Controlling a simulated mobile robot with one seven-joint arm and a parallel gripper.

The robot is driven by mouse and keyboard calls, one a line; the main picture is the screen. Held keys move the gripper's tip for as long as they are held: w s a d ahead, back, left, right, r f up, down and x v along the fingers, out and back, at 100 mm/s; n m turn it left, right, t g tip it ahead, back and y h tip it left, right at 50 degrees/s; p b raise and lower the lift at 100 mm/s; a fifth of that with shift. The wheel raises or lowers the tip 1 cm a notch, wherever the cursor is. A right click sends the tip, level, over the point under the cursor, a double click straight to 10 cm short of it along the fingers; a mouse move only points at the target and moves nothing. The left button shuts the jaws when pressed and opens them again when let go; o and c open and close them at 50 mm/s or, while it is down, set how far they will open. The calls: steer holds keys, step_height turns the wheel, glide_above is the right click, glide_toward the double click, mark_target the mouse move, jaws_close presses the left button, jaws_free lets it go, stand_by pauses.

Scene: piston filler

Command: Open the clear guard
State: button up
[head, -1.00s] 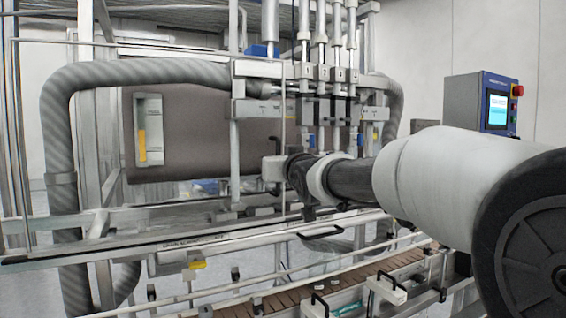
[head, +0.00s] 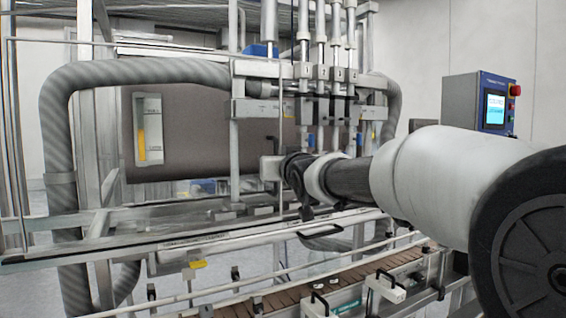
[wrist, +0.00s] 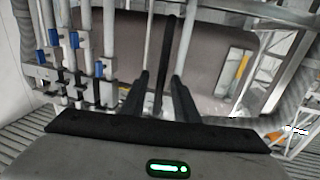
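The clear guard is a see-through panel in a thin metal frame, across the front of the filler; its lower rail (head: 195,245) carries a printed label. A black bow handle (head: 320,231) sits near the right part of this rail. My gripper (head: 306,212) is just above and left of that handle, partly hidden by my wrist. In the wrist view my two dark fingers (wrist: 160,78) stand apart, with a slim black bar (wrist: 168,50) seen between them. I cannot tell whether the bar touches either finger. The guard looks closed.
Filling pistons (head: 320,75) stand behind my wrist. A ribbed grey hose (head: 58,150) curves at the left. A conveyor (head: 290,298) with small black handles runs below. A control box with a screen (head: 480,103) is at the right, behind my arm.

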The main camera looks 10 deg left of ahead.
steer(key=p+v, duration=0.3)
steer(key=v, duration=1.4)
steer(key=shift+s+p, duration=0.15)
steer(key=shift+p, duration=0.25)
steer(key=shift+d, duration=0.1)
